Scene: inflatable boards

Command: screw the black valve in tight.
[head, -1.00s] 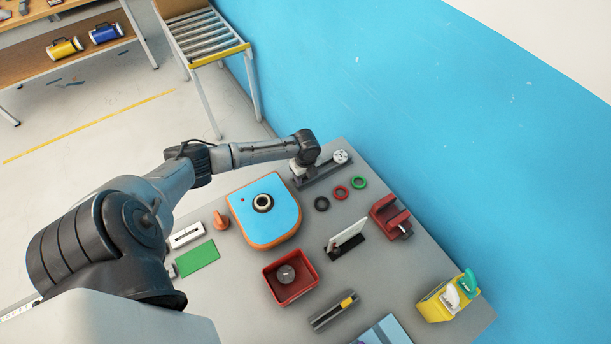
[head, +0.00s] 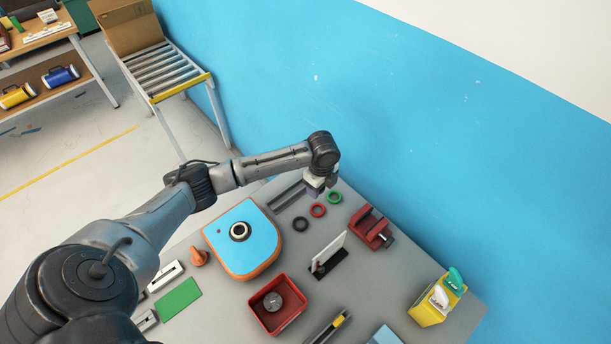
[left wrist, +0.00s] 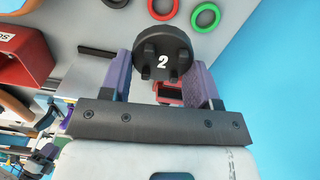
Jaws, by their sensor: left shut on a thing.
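The blue board piece (head: 225,244) with an orange rim lies on the table; a dark ring with a pale inside, the valve seat (head: 239,231), is in its top. A dark round part with a grey top, perhaps the black valve (head: 273,301), lies in the red tray (head: 251,302). My left gripper (head: 315,184) is at the right end of the grey rack, beyond the board. In the left wrist view my left gripper (left wrist: 163,82) is shut on a black disc (left wrist: 161,52) with lugs and a white "2". My right gripper is not in view.
The grey rack (head: 287,195) is partly behind my arm. Black (head: 301,224), red (head: 318,210) and green (head: 334,197) rings lie near it. A white upright plate (head: 328,252), a red clamp-like block (head: 371,228) and an orange cone (head: 199,257) stand around. The blue wall is close behind.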

